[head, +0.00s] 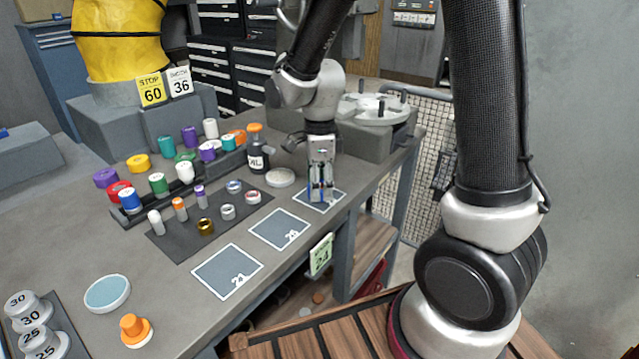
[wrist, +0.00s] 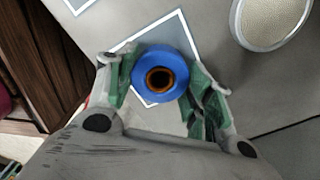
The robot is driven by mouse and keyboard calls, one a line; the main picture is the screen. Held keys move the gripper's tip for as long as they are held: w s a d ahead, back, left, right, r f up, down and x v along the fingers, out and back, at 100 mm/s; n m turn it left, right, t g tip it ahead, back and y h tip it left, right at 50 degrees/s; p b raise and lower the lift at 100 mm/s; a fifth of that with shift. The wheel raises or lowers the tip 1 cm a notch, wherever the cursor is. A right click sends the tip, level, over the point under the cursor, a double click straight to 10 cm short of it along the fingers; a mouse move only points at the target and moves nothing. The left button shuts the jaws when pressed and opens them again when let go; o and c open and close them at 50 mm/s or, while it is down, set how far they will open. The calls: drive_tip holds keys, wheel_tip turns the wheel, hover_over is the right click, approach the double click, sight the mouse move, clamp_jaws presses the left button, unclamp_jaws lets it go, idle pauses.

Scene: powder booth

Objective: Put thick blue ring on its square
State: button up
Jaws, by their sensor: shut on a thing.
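The thick blue ring (wrist: 160,57) shows in the wrist view with a dark hole and an orange-brown inner rim. My gripper (wrist: 160,78) is shut on it, one green-padded finger on each side. In the head view my gripper (head: 320,190) points down over the far white-outlined square (head: 338,197), and a little blue shows between its fingers. In the wrist view the square (wrist: 181,30) lies under the ring, its outline partly covered by the ring and fingers. Its label is hidden. I cannot tell whether the ring touches the surface.
Two more outlined squares, the middle one (head: 268,226) and the near one (head: 216,268), lie empty. A round pale disc (head: 280,177) is close left of my gripper, and a dark bottle (head: 257,155) stands behind it. Several small rings and cylinders stand on a dark mat (head: 180,244).

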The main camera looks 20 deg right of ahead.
drive_tip(key=o, duration=1.2)
drive_tip(key=shift+f, duration=0.15)
wheel_tip(320, 180, up, 12)
drive_tip(key=f, duration=0.1)
drive_tip(key=s+d+r+n+t, duration=0.2)
drive_tip(key=s+d+r+n, duration=0.1)
drive_tip(key=s+d+n, duration=0.4)
drive_tip(key=s+d+r+n+t, duration=0.2)
drive_tip(key=s+d+r+n, duration=0.2)
drive_tip(key=s+d+n, duration=0.4)
drive_tip(key=shift+s+r+n, duration=0.3)
drive_tip(key=shift+s+n, duration=1.2)
drive_tip(key=shift+n, duration=1.1)
